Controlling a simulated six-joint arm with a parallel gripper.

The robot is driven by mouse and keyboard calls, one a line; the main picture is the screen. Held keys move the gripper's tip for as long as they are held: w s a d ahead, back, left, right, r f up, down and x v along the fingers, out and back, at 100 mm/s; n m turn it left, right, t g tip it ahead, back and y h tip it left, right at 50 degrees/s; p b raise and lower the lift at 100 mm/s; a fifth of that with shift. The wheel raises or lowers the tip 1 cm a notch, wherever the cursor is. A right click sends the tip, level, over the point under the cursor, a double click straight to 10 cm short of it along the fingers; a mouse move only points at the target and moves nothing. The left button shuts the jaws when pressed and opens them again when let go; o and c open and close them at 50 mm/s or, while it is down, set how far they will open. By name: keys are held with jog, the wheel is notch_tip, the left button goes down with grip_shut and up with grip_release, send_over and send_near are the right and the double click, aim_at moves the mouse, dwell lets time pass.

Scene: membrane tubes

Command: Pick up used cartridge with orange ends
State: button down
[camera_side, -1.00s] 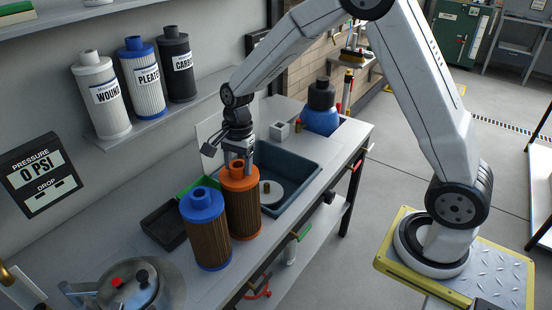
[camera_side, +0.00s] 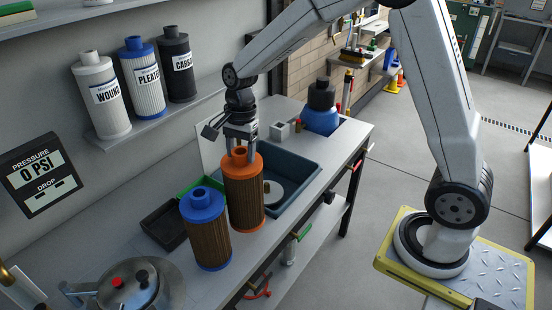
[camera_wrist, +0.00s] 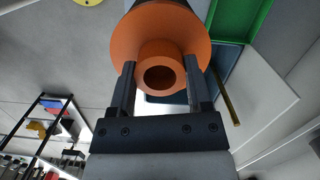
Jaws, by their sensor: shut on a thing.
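The used cartridge with orange ends (camera_side: 244,197) has a brown pleated body and is upright. In the side view it looks raised above the bench, beside and partly in front of the blue sink basin. My gripper (camera_side: 240,150) is above it, shut on the neck of its orange top cap. In the wrist view the orange cap (camera_wrist: 160,35) and its hollow neck show between the two fingers of my gripper (camera_wrist: 160,78). The cartridge's body is mostly hidden behind the cap there.
A cartridge with blue ends (camera_side: 206,230) stands close at the left. The sink basin (camera_side: 305,172) holds a pale round part. A black tray (camera_side: 165,222), a steel housing (camera_side: 135,290) and a blue bottle (camera_side: 321,110) are on the bench. Labelled cartridges stand on the wall shelf (camera_side: 150,125).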

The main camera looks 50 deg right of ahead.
jog(key=s+r, duration=0.4)
jog(key=r, duration=0.1)
jog(key=shift+s+d, duration=0.1)
jog(key=shift+s, duration=0.1)
jog(key=s+r, duration=0.3)
jog(key=s, duration=0.5)
jog(key=shift+s+d+r, duration=0.15)
jog(key=shift+r, duration=0.15)
